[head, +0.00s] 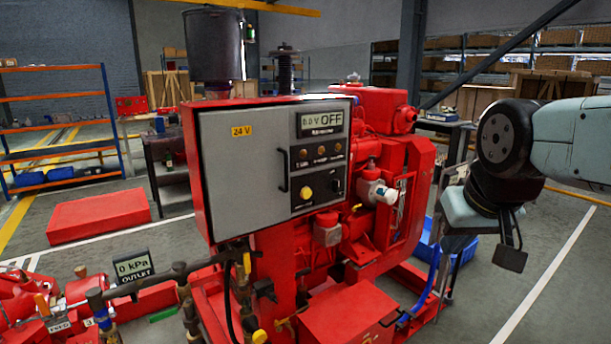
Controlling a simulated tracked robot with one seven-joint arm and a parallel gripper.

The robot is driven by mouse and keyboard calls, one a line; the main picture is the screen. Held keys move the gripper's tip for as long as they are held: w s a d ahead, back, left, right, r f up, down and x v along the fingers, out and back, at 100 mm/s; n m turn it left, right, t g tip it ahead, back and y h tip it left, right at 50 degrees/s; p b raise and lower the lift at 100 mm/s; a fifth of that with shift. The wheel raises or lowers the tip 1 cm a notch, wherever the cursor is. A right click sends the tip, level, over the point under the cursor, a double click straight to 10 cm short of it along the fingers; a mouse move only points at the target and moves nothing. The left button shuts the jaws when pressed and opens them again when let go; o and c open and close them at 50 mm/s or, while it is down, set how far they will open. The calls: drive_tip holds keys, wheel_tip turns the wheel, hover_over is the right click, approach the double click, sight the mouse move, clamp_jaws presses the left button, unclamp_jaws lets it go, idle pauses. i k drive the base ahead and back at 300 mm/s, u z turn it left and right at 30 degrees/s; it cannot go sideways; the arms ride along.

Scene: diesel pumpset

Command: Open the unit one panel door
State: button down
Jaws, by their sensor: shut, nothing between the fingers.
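The panel door (245,185) is the grey front of a red cabinet (190,160) on the red pumpset, in the middle of the head view. It looks closed, flush in the cabinet frame. It carries a yellow 24 V label, a display reading OFF and several knobs. A black upright bar handle (283,170) stands on the door, left of the knobs. My gripper (510,256) hangs at the right, well apart from the door and handle. It is shut and empty, pointing downward, with a dark pad at its tip. No unit number shows on the cabinet.
The red engine (385,125) stands right of and behind the cabinet. Pipes and an outlet gauge (134,267) reading 0 kPa lie at the lower left. A red box (345,312) sits low in front. A blue crate (450,243) is behind my gripper. Floor at the right is clear.

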sight(246, 153)
drive_tip(key=z, duration=0.6)
drive_tip(key=k, duration=0.85)
drive_tip(key=u, duration=0.65)
drive_tip(key=i, duration=1.05)
drive_tip(key=z, duration=0.05)
